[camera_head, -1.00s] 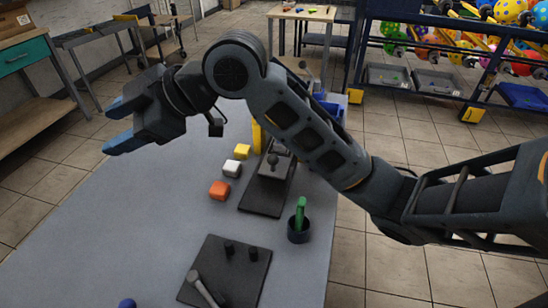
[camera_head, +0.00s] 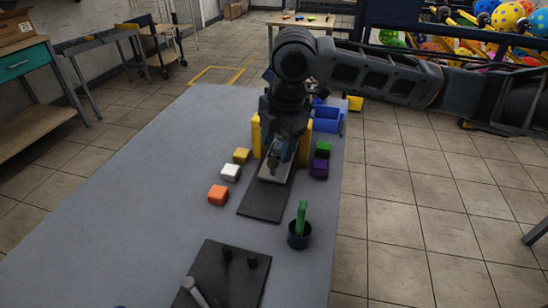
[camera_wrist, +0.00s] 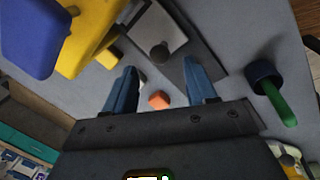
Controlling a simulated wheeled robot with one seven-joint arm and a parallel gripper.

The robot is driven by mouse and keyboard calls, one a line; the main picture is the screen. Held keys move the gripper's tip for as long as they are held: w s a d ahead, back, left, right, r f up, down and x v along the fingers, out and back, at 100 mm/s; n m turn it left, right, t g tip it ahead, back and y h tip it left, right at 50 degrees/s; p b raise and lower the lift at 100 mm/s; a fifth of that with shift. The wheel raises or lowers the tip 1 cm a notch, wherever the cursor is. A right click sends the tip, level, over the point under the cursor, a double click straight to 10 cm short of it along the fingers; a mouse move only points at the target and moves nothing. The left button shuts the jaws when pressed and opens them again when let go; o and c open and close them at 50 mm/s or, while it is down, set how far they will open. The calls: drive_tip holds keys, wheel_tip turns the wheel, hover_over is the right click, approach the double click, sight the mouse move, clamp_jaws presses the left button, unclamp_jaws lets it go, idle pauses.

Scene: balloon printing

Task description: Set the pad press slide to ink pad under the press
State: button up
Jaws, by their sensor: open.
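The pad press has a dark base plate (camera_head: 262,205) and a yellow frame (camera_head: 256,135), also in the wrist view (camera_wrist: 95,35). Its pale grey slide (camera_head: 272,178) lies on the base, on the near side of the frame. In the wrist view the slide (camera_wrist: 155,28) carries a round dark knob (camera_wrist: 158,53). My gripper (camera_head: 279,155) hangs pointing down over the slide and partly hides the press. In the wrist view my gripper (camera_wrist: 162,78) is open, with the knob just beyond the fingertips and apart from them.
Orange (camera_head: 218,194), white (camera_head: 231,172) and yellow (camera_head: 241,155) blocks stand left of the press; green (camera_head: 323,148) and purple (camera_head: 319,168) ones stand right. A dark cup (camera_head: 299,240) holds a green-handled tool. A black board (camera_head: 232,272) lies nearer. The table's left is clear.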

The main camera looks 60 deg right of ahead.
sight(274, 159)
drive_tip(key=shift+w+f, duration=0.25)
drive_tip(key=shift+f, duration=1)
drive_tip(key=shift+w+f, duration=0.25)
drive_tip(key=shift+f, duration=1)
clamp_jaws()
